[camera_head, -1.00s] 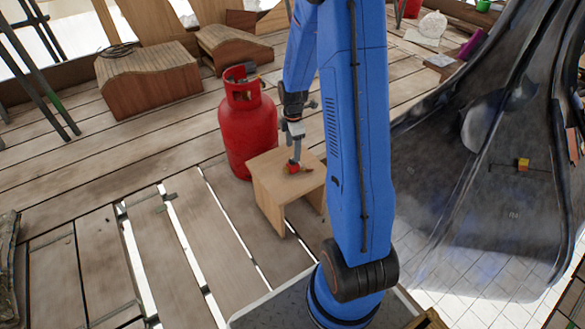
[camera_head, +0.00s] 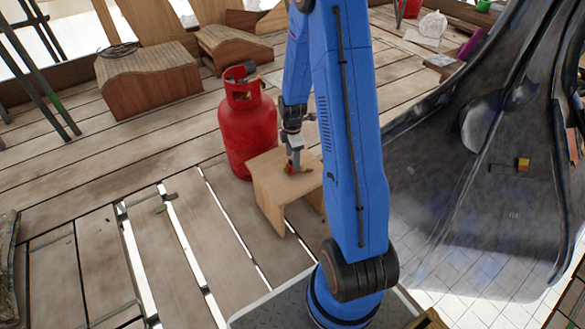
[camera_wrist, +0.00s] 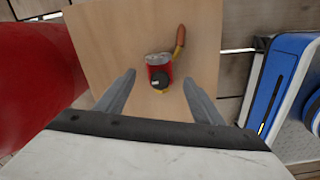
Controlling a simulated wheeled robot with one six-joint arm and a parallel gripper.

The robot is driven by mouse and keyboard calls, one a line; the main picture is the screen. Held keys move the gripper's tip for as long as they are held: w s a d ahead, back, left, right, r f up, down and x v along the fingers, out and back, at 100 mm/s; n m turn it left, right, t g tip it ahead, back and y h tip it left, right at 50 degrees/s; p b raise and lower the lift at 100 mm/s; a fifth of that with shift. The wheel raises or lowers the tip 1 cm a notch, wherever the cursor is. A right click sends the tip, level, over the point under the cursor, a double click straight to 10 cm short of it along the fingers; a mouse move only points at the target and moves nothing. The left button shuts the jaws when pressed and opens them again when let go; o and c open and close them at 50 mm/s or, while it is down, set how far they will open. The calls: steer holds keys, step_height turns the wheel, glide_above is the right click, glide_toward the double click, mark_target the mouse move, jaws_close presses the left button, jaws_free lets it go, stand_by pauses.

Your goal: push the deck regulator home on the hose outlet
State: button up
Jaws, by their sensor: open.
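In the wrist view a small red body with a grey rim and a black round end, which looks like the deck regulator (camera_wrist: 160,70), sits on a pale wooden box. A short orange-brown piece (camera_wrist: 180,42), perhaps the hose outlet, lies against its upper right. Whether the two are fully joined I cannot tell. My gripper (camera_wrist: 159,78) is open, with one finger on each side of the red body and gaps between. In the head view my gripper (camera_head: 292,166) is low over the box top, and it mostly hides the small parts.
The wooden box (camera_head: 272,192) stands on the plank deck. A red gas cylinder (camera_head: 248,135) is close to its left, and also shows in the wrist view (camera_wrist: 40,75). Wooden benches (camera_head: 150,80) stand behind. Gaps run between the planks at left.

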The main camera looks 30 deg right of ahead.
step_height(320, 180, down, 2)
steer(key=shift+f, duration=0.1)
steer(key=c, duration=1.2)
step_height(320, 180, up, 10)
steer(key=shift+r, duration=0.15)
stand_by(0.3)
